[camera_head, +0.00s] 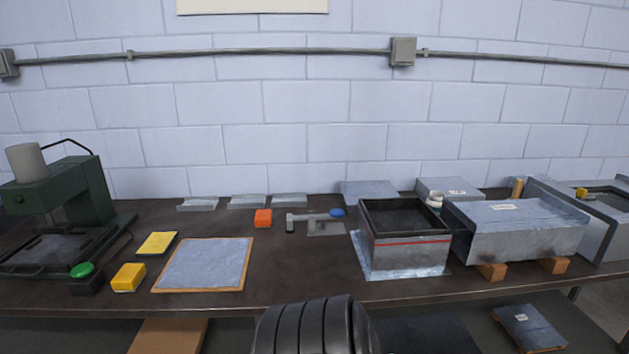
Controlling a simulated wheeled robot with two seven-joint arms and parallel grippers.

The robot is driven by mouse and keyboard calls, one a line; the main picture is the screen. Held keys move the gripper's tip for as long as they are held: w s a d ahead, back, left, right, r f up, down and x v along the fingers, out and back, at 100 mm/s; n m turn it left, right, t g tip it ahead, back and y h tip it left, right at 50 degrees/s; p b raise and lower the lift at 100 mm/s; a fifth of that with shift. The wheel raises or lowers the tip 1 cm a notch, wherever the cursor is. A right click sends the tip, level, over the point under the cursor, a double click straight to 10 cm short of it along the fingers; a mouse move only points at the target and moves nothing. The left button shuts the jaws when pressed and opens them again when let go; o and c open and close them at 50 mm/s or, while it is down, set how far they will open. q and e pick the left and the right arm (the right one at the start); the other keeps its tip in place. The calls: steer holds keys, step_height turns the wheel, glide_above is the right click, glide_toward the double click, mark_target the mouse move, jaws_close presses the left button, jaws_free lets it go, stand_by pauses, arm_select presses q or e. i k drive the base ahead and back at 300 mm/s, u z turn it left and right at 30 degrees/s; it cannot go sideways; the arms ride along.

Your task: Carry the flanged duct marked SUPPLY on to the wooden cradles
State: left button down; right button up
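A grey sheet-metal duct (520,236) with a small white label on its top lies at the right of the bench. Two wooden blocks, the cradles (492,272), show under its front edge, and it appears to rest on them. The label is too small to read, so I cannot tell if it says SUPPLY. Left of it, an open-topped metal box-shaped duct (408,256) with a dark inside and a red line stands on a flat metal sheet. Neither gripper is in view.
Left on the bench are a green press (62,200), a yellow block (128,278) and a wood-edged metal sheet (205,264). A hammer (305,217) and an orange block (263,218) lie mid-bench. Another metal piece (605,225) stands far right. The front centre is clear.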

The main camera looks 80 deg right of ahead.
mark_target(493, 231)
steer(key=z, duration=4.3)
